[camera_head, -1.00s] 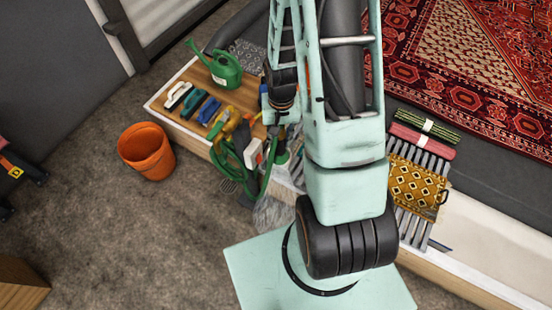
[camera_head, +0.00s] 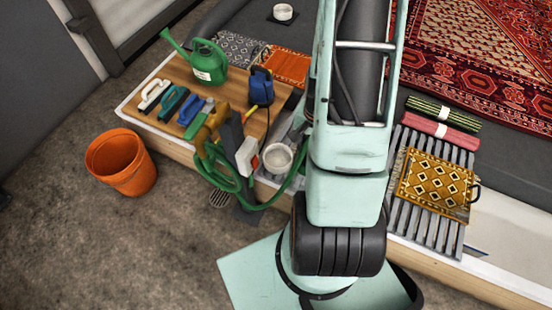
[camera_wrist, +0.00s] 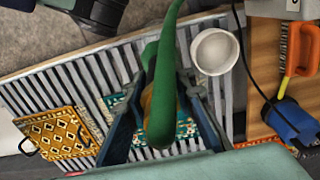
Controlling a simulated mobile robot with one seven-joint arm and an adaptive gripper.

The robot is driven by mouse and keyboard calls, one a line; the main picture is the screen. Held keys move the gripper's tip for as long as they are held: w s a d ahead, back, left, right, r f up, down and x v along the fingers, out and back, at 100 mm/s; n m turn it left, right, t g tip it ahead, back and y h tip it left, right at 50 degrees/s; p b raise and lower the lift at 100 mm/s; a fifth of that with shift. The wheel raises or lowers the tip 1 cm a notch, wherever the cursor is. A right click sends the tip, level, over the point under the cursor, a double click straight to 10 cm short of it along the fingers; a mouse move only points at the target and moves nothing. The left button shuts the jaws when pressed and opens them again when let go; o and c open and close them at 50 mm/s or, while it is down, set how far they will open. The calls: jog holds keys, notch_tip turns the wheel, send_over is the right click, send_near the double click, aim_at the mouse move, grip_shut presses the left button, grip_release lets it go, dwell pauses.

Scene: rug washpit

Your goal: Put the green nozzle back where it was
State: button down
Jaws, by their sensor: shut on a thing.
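In the wrist view the green nozzle (camera_wrist: 160,115) is between the two dark fingers of my gripper (camera_wrist: 166,108), which are shut on it. It is a long green piece with a yellowish part beside it, held over the slatted grate (camera_wrist: 90,75). In the head view my arm hides the gripper and the nozzle. A green hose (camera_head: 222,182) hangs in loops at the front edge of the wooden board (camera_head: 160,107) and runs right, behind my arm. A yellow-brown piece (camera_head: 211,122) is at the top of the loops.
A white bowl (camera_head: 278,158) stands near the hose; it also shows close to the nozzle in the wrist view (camera_wrist: 214,51). The board bears a green watering can (camera_head: 207,65), several brushes and a blue device (camera_head: 261,88). An orange bucket (camera_head: 121,162) stands on the floor.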

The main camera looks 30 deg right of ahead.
jog(key=w+a+f+b, duration=0.3)
jog(key=w+f+b, duration=0.2)
jog(key=w+f, duration=0.8)
jog(key=shift+w+a, duration=0.15)
jog(key=shift+a, duration=0.15)
jog(key=shift+f+b, duration=0.15)
jog(key=shift+b, duration=0.15)
jog(key=c, duration=1.6)
grip_release()
notch_tip(320, 180, up, 12)
jog(key=p, duration=0.4)
jog(key=shift+r, duration=0.2)
